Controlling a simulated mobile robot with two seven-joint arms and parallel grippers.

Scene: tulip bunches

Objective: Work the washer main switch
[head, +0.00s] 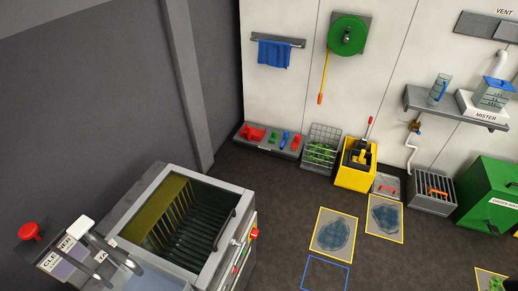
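A grey machine (152,202) that looks like the washer stands at the lower left, its top opening showing dark slats and a yellow-green panel. On its right side is a control strip seen at a steep angle. A red knob on a yellow plate (253,233) sits at the upper end of that strip and may be the main switch. Small green and red controls (241,261) sit below it. Their labels and the knob's setting are too small to read. Neither of my grippers is in view.
Left of the machine are a red knob (30,231) and levers by labels reading CLEANER and TAP. Along the back wall stand a tool tray (240,138), a wire basket (322,133), a yellow bucket (352,176) and a green bin (490,185). The floor right of the machine is open, with wet patches (333,235).

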